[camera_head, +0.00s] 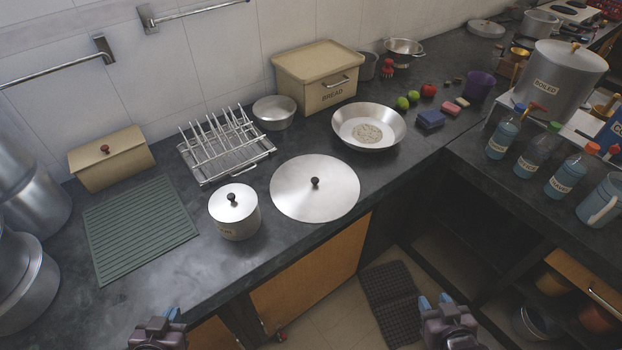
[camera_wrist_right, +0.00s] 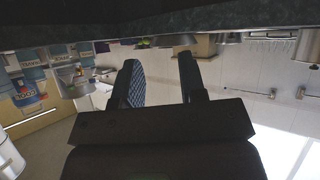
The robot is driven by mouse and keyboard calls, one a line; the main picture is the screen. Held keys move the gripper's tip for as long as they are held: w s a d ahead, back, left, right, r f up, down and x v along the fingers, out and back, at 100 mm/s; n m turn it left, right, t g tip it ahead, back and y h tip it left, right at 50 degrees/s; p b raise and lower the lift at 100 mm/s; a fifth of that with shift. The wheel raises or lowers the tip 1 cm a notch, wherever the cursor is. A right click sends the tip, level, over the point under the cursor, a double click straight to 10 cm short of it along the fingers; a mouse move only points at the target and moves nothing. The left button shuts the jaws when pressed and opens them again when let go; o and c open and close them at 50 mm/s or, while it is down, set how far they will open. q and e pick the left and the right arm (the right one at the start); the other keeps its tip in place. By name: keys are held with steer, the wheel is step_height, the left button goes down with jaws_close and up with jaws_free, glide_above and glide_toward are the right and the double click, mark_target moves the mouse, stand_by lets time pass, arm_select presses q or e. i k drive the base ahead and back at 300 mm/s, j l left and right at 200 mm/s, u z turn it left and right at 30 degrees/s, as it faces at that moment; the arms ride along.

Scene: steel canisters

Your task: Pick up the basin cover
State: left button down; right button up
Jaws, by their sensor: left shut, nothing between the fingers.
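The basin cover (camera_head: 295,197), a wide round silver lid with a dark knob (camera_head: 315,182) at its centre, lies flat near the counter's front edge in the head view. A wide silver basin (camera_head: 385,119) stands uncovered behind it to the right. My left gripper (camera_head: 170,314) is at the bottom left, shut and empty, well short of the cover. My right gripper (camera_head: 436,300) is at the bottom right, in front of the counter and apart from the cover. In the right wrist view its fingers (camera_wrist_right: 158,62) are spread with nothing between them.
A small lidded canister (camera_head: 235,222) stands close left of the cover. A dish rack (camera_head: 222,160) is behind it. A bread bin (camera_head: 318,85) is at the back. A green ribbed mat (camera_head: 140,230) lies left. Labelled bottles (camera_head: 534,147) stand on the right counter.

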mark_target(308, 189)
steer(key=i+l+u, duration=0.1)
steer(key=l+u, duration=0.95)
steer(key=l, duration=0.2)
